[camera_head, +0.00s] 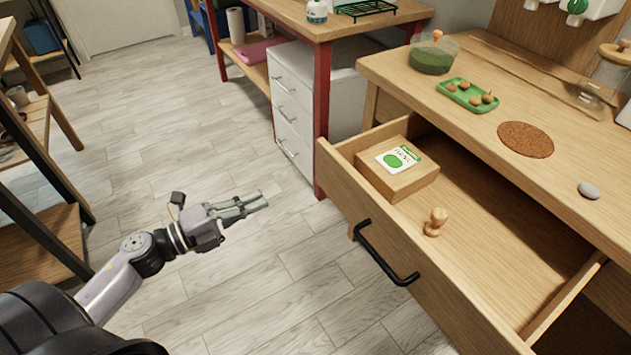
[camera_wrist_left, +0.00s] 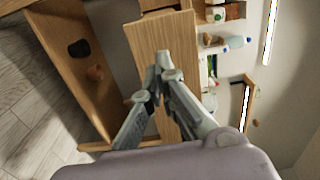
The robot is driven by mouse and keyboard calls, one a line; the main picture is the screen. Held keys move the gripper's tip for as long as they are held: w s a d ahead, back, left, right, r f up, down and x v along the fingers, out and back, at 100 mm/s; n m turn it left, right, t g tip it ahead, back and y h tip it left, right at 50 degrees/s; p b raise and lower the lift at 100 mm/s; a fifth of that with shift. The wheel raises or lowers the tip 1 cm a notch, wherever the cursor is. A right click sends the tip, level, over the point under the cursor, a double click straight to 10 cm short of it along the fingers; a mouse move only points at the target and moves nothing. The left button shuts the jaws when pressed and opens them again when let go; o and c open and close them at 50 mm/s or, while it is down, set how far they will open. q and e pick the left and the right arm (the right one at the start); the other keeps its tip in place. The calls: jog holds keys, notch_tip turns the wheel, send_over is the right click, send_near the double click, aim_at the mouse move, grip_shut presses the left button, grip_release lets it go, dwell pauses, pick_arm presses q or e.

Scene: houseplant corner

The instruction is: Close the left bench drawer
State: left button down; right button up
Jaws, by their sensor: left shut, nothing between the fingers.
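The bench drawer (camera_head: 345,205) is pulled well out from under the wooden bench top (camera_head: 440,115) in the head view. Its front carries a black bar handle (camera_head: 385,258). Inside are a wooden block or box (camera_head: 412,185) with a green and white packet (camera_head: 397,158) on it, and a small wooden knob-like piece (camera_head: 435,222). My left gripper (camera_head: 266,199) is shut and empty, above the floor to the left of the drawer front, apart from the handle. Its closed fingers also show in the left wrist view (camera_wrist_left: 164,68). My right gripper is not in view.
On the bench top are a glass bowl (camera_head: 433,57), a green tray (camera_head: 467,96), a round cork mat (camera_head: 525,139) and a grey stone (camera_head: 589,191). A white drawer unit (camera_head: 290,110) stands behind. A shelf (camera_head: 40,235) is at left. Floor before the drawer is clear.

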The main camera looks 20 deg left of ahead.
aim_at(325, 172)
pick_arm(q)
jog(key=x, duration=0.8)
jog(key=p+x, duration=0.1)
jog(key=x, duration=0.3)
jog(key=shift+w+d+r, duration=0.1)
jog(key=shift+d+r, duration=0.15)
jog(key=shift+d, duration=0.2)
jog(key=shift+w+d, duration=0.35)
jog(key=shift+w, duration=0.15)
jog(key=shift+f, duration=0.1)
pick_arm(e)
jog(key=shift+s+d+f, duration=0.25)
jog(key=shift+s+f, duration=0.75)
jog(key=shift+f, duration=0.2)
pick_arm(q)
jog(key=shift+w, duration=0.15)
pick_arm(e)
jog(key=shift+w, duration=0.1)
